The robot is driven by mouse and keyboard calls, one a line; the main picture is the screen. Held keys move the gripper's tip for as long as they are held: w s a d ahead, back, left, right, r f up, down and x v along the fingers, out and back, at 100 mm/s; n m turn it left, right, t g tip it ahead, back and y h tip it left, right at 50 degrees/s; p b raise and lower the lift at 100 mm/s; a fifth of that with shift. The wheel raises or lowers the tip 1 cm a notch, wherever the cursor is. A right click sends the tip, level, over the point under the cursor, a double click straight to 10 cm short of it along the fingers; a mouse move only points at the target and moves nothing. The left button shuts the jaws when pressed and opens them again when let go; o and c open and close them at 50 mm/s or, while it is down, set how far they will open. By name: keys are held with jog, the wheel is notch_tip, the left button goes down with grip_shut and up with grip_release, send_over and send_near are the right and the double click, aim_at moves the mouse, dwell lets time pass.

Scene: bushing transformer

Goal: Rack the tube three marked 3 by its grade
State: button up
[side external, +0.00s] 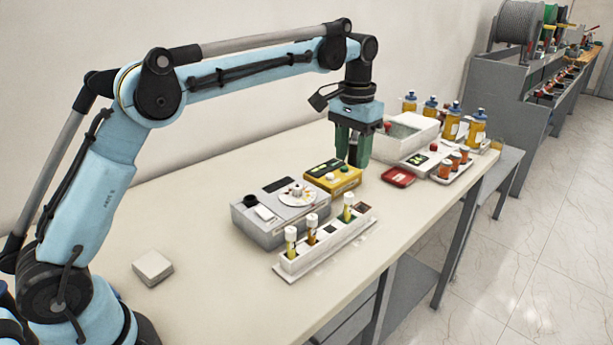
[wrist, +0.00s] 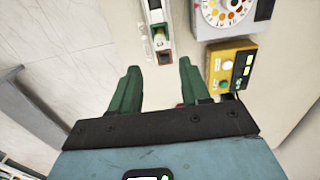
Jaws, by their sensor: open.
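Three capped sample tubes stand upright in a long white rack (side external: 318,258) at the front of the bench: a left tube (side external: 291,243), a middle tube (side external: 312,230) and a right tube (side external: 348,208) with a green part. I cannot read their numbers, so I cannot tell which is marked 3. The rack end with one tube (wrist: 160,39) shows at the top of the wrist view. My gripper (side external: 354,160) is open and empty, pointing down above the bench behind the rack's right end. Its two green fingers (wrist: 159,70) are apart in the wrist view.
A grey tester with a colour disc (side external: 297,195) and a yellow instrument (side external: 333,179) stand behind the rack. A red tray (side external: 398,177), a white box (side external: 405,133) and several bottles (side external: 453,121) are to the right. A white block (side external: 152,268) lies left; bench around it is clear.

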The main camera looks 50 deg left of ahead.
jog(key=s+a+r+t, duration=0.2)
jog(key=s+r+t, duration=0.1)
jog(key=s, duration=0.7)
jog(key=s+f+t, duration=0.2)
jog(key=s+f, duration=0.1)
jog(key=s, duration=0.3)
jog(key=s+a+f+t, duration=0.1)
jog(key=s+f+t, duration=0.1)
jog(key=s+f, duration=0.2)
jog(key=shift+s+f, duration=0.25)
jog(key=shift+s, duration=1.05)
